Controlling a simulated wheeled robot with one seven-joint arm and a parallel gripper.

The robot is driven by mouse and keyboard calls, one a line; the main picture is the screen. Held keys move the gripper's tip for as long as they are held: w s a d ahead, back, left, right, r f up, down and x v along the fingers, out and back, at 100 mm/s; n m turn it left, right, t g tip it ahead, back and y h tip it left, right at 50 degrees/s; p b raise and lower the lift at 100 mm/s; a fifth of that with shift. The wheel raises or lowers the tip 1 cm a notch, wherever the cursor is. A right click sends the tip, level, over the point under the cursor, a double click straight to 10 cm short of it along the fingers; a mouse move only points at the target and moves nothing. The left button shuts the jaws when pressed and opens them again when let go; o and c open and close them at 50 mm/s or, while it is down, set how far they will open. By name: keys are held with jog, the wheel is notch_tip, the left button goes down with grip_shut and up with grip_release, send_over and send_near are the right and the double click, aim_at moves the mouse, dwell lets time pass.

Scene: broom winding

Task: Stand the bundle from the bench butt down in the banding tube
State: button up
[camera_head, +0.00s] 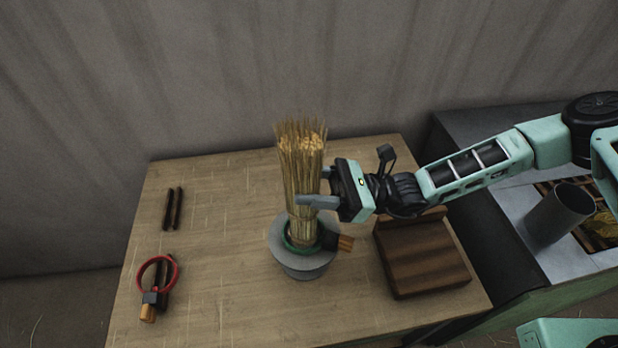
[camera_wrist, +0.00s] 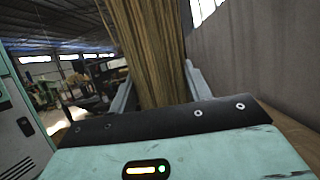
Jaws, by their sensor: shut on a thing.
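The straw bundle (camera_head: 301,175) stands nearly upright over the wooden bench (camera_head: 215,220), with fine, frayed tips at its top. Its lower end goes down inside a green ring (camera_head: 290,243) on a round grey flanged holder (camera_head: 305,263); the very bottom is hidden, so I cannot tell how deep it sits. My gripper (camera_head: 315,190) reaches in from the right and is shut on the bundle around mid-height. In the wrist view the stalks (camera_wrist: 152,50) run between both fingers. An open grey metal cylinder (camera_head: 562,213) stands on the right-hand counter.
A brown wooden block (camera_head: 422,255) lies right of the holder, and a small dark and orange piece (camera_head: 340,243) sits against its rim. A red ring tool (camera_head: 158,275) and two dark sticks (camera_head: 172,208) lie at left.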

jog(key=shift+f+b, duration=1.25)
jog(key=shift+f, duration=1.05)
jog(key=o, duration=1)
jog(key=shift+o, duration=0.2)
jog(key=b+v, duration=0.2)
jog(key=v, duration=0.5)
jog(key=shift+d, duration=0.2)
jog(key=shift+f, duration=0.1)
